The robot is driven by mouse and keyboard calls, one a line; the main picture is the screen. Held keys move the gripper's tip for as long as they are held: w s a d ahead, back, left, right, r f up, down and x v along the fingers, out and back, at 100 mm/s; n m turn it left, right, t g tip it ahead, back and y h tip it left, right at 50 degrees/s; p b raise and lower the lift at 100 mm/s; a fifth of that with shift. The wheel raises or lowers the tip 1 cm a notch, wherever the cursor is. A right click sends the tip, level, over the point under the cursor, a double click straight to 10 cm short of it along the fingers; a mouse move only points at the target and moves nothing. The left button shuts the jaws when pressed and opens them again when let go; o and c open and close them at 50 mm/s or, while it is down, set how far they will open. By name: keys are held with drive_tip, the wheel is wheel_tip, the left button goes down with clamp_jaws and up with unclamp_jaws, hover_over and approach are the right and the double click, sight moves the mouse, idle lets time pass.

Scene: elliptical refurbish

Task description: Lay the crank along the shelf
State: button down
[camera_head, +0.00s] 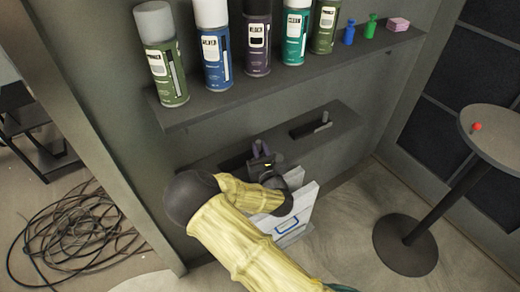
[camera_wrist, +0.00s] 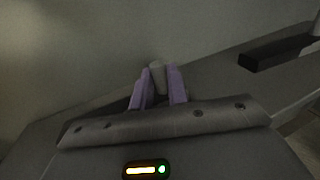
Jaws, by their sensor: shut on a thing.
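My gripper (camera_head: 262,150) is low over the left part of the lower shelf (camera_head: 343,138). In the wrist view its two purple fingers (camera_wrist: 158,84) are shut on a grey rounded peg (camera_wrist: 157,72), which looks like the crank's handle. The rest of the held crank is hidden behind the fingers and the gripper body. I cannot tell whether it touches the shelf. A dark bar with a small upright grey peg (camera_head: 310,128) lies on the shelf to the right of my gripper. Part of the bar also shows in the wrist view (camera_wrist: 275,52).
An upper shelf (camera_head: 230,98) overhangs the back, holding several spray cans (camera_head: 257,40), small blue and green items and a pink block (camera_head: 397,24). A round table (camera_head: 500,140) with a red item stands right. Coiled cable (camera_head: 75,235) lies on the left floor.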

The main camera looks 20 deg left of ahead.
drive_tip(key=c, duration=1.4)
unclamp_jaws()
drive_tip(key=shift+o, duration=0.2)
drive_tip(key=v, duration=1.2)
drive_tip(key=shift+a, duration=0.1)
